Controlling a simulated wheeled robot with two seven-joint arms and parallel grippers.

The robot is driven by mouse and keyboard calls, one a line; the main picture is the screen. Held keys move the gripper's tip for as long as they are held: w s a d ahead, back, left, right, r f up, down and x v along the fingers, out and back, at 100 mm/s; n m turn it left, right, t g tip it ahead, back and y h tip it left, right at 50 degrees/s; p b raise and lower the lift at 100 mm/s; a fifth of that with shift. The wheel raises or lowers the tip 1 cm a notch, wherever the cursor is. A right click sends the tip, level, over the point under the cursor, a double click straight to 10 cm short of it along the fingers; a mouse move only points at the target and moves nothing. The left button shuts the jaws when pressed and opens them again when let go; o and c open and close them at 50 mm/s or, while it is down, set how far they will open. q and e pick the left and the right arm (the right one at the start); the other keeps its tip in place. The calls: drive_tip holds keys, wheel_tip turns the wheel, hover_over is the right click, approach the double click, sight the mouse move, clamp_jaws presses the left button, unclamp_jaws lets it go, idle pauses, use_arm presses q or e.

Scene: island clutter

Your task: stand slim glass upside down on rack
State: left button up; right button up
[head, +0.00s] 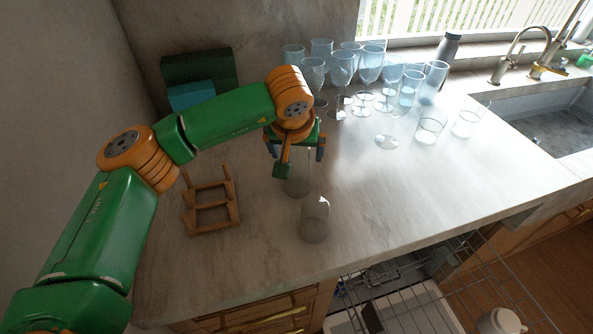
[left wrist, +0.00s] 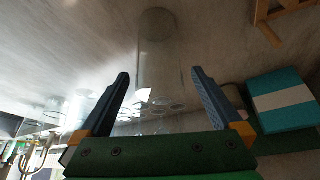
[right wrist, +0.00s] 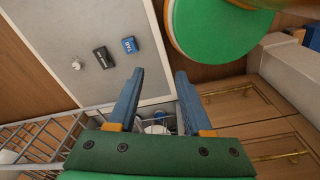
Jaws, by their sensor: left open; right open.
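A clear slim glass (head: 299,186) stands on the counter under my left gripper (head: 296,153) in the head view. In the left wrist view the glass (left wrist: 160,62) appears between the two spread fingers of my left gripper (left wrist: 158,84), which is open and not closed on it. I cannot tell which end of this glass is up. The small wooden rack (head: 212,218) stands empty to the left of the glass; a corner of it shows in the left wrist view (left wrist: 284,14). My right gripper (right wrist: 160,84) is open and empty, away from the counter.
Another clear glass (head: 315,220) stands nearer the counter's front edge. Several glasses, some stemmed (head: 342,66), crowd the back near the window. Blue and green boxes (head: 192,94) stand back left. An open dishwasher with a wire rack (head: 400,295) lies below the counter. The counter's right middle is clear.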

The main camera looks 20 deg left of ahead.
use_arm(q)
drive_tip(key=shift+s+d+r, duration=0.1)
drive_tip(key=shift+s, duration=0.05)
drive_tip(key=c, duration=1.2)
wheel_tip(320, 180, up, 6)
drive_tip(key=p, duration=0.5)
